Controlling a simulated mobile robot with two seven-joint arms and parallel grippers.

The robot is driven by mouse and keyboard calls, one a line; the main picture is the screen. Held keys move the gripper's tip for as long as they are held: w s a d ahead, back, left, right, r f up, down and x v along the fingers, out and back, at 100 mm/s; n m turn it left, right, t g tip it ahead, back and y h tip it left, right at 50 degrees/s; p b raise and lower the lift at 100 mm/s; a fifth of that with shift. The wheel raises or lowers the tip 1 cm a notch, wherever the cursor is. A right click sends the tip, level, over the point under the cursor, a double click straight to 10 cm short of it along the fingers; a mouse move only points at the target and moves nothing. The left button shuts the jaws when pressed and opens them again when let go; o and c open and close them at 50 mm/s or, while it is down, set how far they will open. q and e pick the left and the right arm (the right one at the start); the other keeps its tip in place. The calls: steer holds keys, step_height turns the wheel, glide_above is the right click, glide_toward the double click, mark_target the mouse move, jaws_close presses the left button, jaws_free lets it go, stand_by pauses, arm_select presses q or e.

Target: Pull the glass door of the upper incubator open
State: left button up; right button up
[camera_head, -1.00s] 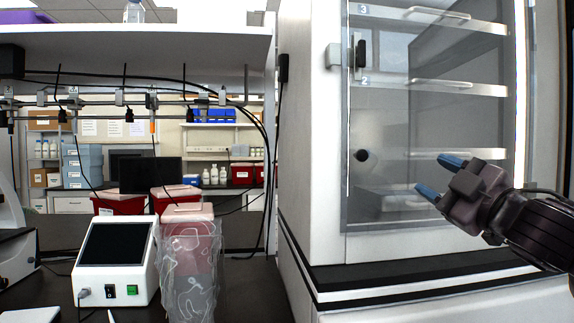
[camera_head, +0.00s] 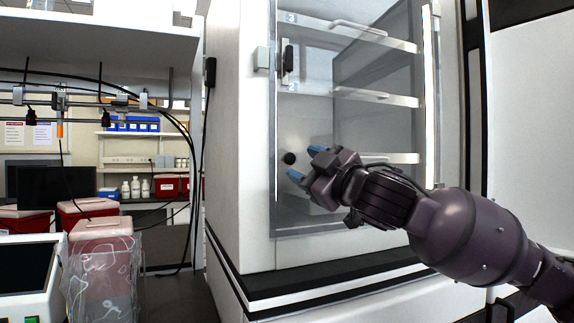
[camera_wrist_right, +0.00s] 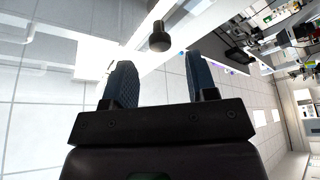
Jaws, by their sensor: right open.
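The glass door (camera_head: 345,125) of the upper incubator looks shut, with its clear pane in front of the shelves. A black latch (camera_head: 288,57) sits high on its left edge, and a round black knob-like piece (camera_head: 289,158) shows lower down. My right gripper (camera_head: 305,163) is open and empty in front of the lower pane, its blue fingertips pointing left, close to the round piece in the picture. In the right wrist view, a dark cylindrical piece (camera_wrist_right: 159,38) lies beyond and between the open fingers (camera_wrist_right: 160,68), not touching them. My left gripper is out of view.
Left of the incubator, a dark bench holds a white device with a black screen (camera_head: 25,268) and a bagged red-lidded bin (camera_head: 102,255). A shelf (camera_head: 100,45) with cables hangs above. The floor right of the incubator is not visible in the head view.

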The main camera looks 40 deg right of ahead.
mark_target(291, 159)
steer(key=shift+b+x, duration=0.55)
steer(key=shift+x, duration=0.9)
steer(key=shift+b+x, duration=0.4)
steer(key=shift+x, duration=0.5)
steer(key=shift+w, duration=0.25)
jaws_close()
